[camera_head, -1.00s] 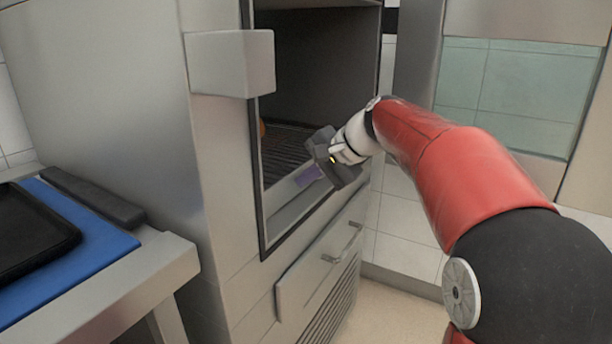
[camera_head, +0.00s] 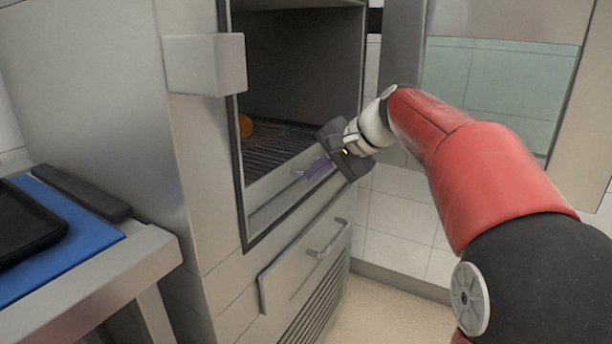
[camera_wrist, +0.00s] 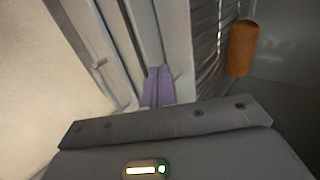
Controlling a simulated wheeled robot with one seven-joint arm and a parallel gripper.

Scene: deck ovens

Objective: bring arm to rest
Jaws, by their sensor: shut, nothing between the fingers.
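My gripper (camera_head: 303,172) is at the lower front edge of the open oven chamber in the head view. Its dark body is in front of the opening and its slim purple fingers point left toward the chamber. In the wrist view the purple fingers (camera_wrist: 158,86) are together, with nothing between them. My red arm reaches in from the right, bent at the elbow. Whether the fingertips touch the oven's edge cannot be told.
An orange-brown item (camera_head: 245,126) lies on the rack (camera_head: 275,150) inside the oven, also in the wrist view (camera_wrist: 241,48). A drawer handle (camera_head: 326,240) sticks out below. A table (camera_head: 120,262) with a black tray (camera_head: 28,222) on a blue mat (camera_head: 92,241) stands left.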

